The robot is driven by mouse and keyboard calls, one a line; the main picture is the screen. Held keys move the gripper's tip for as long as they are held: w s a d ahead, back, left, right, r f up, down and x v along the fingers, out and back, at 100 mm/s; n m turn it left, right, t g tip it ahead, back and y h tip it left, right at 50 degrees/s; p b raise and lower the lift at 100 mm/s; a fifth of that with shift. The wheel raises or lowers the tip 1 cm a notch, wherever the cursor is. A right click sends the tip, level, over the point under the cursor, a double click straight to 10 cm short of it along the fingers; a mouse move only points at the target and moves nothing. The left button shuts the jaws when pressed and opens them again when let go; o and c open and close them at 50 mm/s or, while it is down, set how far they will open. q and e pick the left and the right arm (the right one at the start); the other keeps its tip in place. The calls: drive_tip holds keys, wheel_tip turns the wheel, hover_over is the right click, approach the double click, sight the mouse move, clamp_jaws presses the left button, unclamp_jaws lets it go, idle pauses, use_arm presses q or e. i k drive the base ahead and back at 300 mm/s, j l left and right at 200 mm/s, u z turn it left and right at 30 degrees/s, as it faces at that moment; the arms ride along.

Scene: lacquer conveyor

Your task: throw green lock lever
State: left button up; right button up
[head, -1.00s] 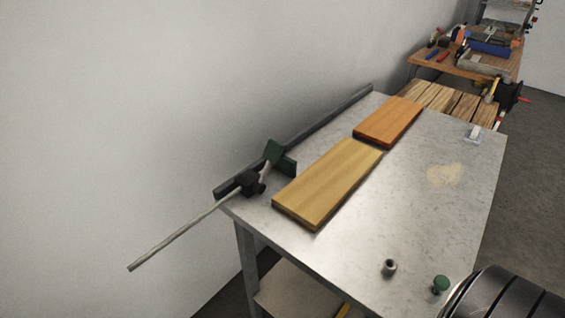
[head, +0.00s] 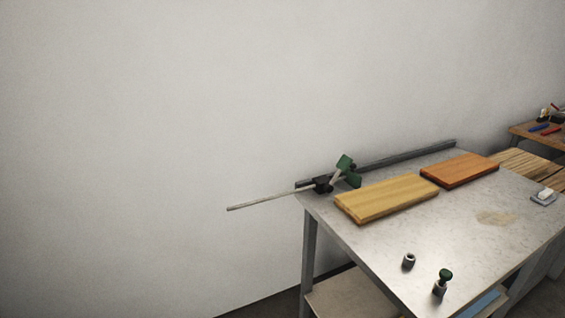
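The green lock lever (head: 346,166) stands at the far left corner of the metal table (head: 455,239), on a dark clamp block (head: 322,184) by the back rail. A green plate-like part (head: 352,179) sits against it. A thin metal rod (head: 265,201) runs from the block out past the table's left edge. A green knob (head: 445,275) tops a small grey post near the table's front. Neither of my grippers shows in the head view.
A light wooden board (head: 387,198) and an orange-brown board (head: 460,169) lie along the back rail (head: 408,156). A small grey cylinder (head: 409,261) stands near the front. A white block (head: 545,194) is at the right. The table's middle is clear; a bare wall lies behind.

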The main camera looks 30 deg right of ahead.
sight(344, 162)
drive_tip(key=l+u, duration=0.15)
drive_tip(key=l, duration=0.3)
drive_tip(key=k+l+u, duration=0.15)
drive_tip(key=l, duration=0.3)
drive_tip(key=k+l+u, duration=0.15)
drive_tip(key=l, duration=0.3)
drive_tip(key=k+l+u, duration=0.15)
drive_tip(key=l, duration=0.25)
drive_tip(key=i, duration=0.05)
